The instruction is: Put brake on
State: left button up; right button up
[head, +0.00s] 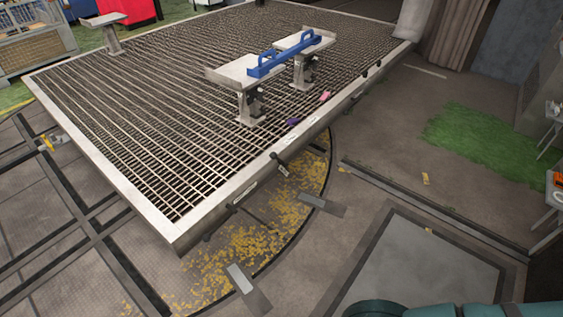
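The turntable (160,222) is a large square platform with a metal grid top and a pale steel frame. Small dark fittings sit along its near right edge, one of them a dark handle-like part (280,163). A pale bar (244,191) lies on the same side, nearer the front corner. I cannot tell which part is the brake or how it is set. A yellow fitting (50,143) stands by the platform's left side. Neither of my grippers is in view.
Metal stands and a blue bar (284,55) are on the platform. Yellow leaves (225,262) cover the curved floor strip below it. Flat plates (249,290) lie on the strip's edge. Bare floor and a green patch (480,140) lie right. A side table (555,190) stands far right.

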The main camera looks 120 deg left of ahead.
aim_at(273, 155)
jog(key=u, duration=3.9)
jog(key=i+l+z, duration=0.25)
jog(key=i, duration=0.7)
jog(key=i+z, duration=0.25)
jog(key=i, duration=0.65)
